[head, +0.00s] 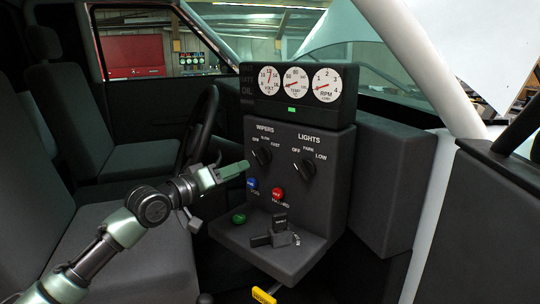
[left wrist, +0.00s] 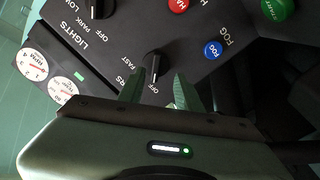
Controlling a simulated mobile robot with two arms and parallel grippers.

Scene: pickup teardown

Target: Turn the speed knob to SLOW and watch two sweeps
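The speed knob is the black wipers knob (head: 262,156) on the dash panel, under the WIPERS label with OFF, SLOW and FAST marks. In the left wrist view the knob (left wrist: 153,68) stands upright in the picture, one end by the OFF mark; its bar seems to lie toward OFF. My left gripper (head: 235,169) is just left of the knob in the head view. In the left wrist view its green fingers (left wrist: 159,88) are apart, with the knob just beyond and between the tips; contact cannot be told. The SLOW mark is hidden there. My right gripper is not in view.
A lights knob (head: 304,168) sits to the right. Gauges (head: 296,83) sit above. The steering wheel (head: 200,125) is behind my gripper.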

